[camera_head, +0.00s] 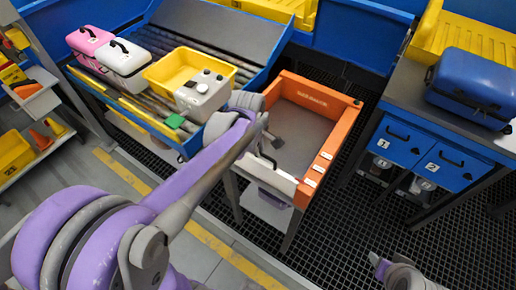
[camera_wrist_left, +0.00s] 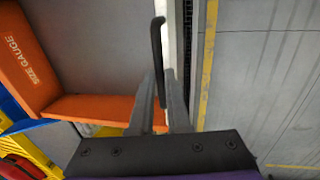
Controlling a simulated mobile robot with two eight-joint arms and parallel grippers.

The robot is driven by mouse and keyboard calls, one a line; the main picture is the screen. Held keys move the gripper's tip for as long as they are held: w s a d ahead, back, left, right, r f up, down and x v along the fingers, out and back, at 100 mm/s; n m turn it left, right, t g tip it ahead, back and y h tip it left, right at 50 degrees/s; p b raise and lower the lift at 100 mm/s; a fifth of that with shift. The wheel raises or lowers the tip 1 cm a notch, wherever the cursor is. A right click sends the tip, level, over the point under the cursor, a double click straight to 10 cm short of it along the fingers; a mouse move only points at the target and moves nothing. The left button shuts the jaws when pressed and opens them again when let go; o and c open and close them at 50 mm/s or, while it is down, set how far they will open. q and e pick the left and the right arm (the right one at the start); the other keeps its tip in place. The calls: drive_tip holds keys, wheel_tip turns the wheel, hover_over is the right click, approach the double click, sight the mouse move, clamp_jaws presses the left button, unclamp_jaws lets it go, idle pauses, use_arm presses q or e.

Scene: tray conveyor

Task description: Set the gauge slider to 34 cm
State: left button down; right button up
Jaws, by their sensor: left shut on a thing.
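The size gauge is an orange-walled frame (camera_head: 339,138) around a grey bed, in the middle of the head view; its lettered wall (camera_wrist_left: 27,65) shows at the left of the left wrist view. A pale plate (camera_head: 262,176) lies along its near side. My left gripper (camera_head: 266,154) reaches that side from the left. In the left wrist view its two fingers (camera_wrist_left: 162,92) are shut around a black bar handle (camera_wrist_left: 156,45). The handle stands beside a white edge. I cannot read a centimetre scale or the slider's setting.
A roller conveyor left of the gauge bears a pink case (camera_head: 90,40), a white case (camera_head: 125,59), a yellow tray (camera_head: 160,72) and a white container (camera_head: 203,93). A blue case (camera_head: 472,85) lies on the right bench (camera_head: 412,98). Dark grated floor lies between.

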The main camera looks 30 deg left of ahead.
use_arm(q)
drive_tip(key=w, duration=0.6)
drive_tip(key=shift+d+b, duration=0.25)
drive_tip(key=shift+b, duration=0.05)
drive_tip(key=c, duration=0.9)
unclamp_jaws()
drive_tip(key=r, duration=0.3)
drive_tip(key=s+r, duration=0.1)
drive_tip(key=r, duration=0.3)
drive_tip(key=s+r, duration=0.1)
drive_tip(key=r, duration=0.2)
drive_tip(key=shift+a+r+p, duration=0.1)
drive_tip(key=shift+r+p, duration=0.2)
drive_tip(key=shift+p, duration=0.05)
